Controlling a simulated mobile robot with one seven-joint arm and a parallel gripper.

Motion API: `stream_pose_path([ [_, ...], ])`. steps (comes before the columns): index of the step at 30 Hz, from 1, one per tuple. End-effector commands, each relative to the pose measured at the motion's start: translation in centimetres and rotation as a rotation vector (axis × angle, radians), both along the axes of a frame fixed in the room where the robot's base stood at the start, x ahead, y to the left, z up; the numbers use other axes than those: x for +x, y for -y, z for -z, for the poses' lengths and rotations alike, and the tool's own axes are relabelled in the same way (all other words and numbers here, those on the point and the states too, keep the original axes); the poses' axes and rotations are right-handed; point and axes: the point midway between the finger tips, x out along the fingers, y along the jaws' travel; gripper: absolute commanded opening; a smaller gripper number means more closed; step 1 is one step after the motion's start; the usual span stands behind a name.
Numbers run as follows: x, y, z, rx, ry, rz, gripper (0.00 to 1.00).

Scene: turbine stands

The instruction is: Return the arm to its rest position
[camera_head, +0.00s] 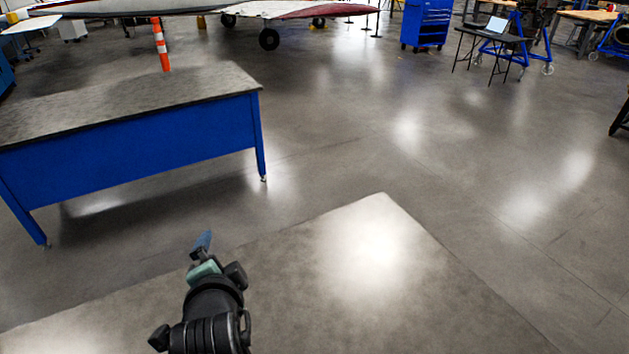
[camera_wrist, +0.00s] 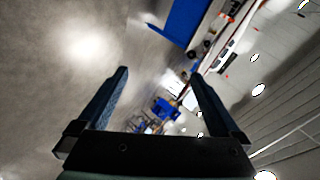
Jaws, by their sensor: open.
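My gripper (camera_head: 203,243) shows at the lower left of the head view, held out above the near grey tabletop. In the wrist view my gripper (camera_wrist: 162,88) has its two dark fingers wide apart, with nothing between them. The wrist view is tilted and looks out across the hall, with floor, machines and ceiling in it. My arm shows from the bottom edge of the head view up to the gripper. The gap between the fingers is not clear in the head view.
The near grey tabletop (camera_head: 380,270) is bare. A blue table (camera_head: 130,140) with a bare grey top stands beyond it at the left. An orange post (camera_head: 160,45), a blue tool cabinet (camera_head: 426,24) and a black table with a laptop (camera_head: 492,27) stand farther back. Open floor lies between.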

Motion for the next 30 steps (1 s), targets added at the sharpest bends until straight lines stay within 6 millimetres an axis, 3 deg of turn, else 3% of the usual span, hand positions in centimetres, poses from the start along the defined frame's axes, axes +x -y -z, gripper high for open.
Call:
stream_pose_path([
  [3,2.0,2.5,-7.1,-0.102,0.255,-0.023,1.00],
  [8,2.1,6.3,-16.8,-0.294,0.585,-0.007,1.00],
  [14,-1.6,11.4,-28.1,-0.596,0.964,0.108,1.00],
  [18,-6.2,14.5,-34.4,-0.819,1.170,0.237,1.00],
  [21,-9.2,16.0,-37.3,-0.948,1.267,0.326,1.00],
  [24,-11.3,16.9,-39.0,-1.035,1.322,0.390,1.00],
  [30,-12.7,17.4,-40.1,-1.093,1.353,0.432,1.00],
])
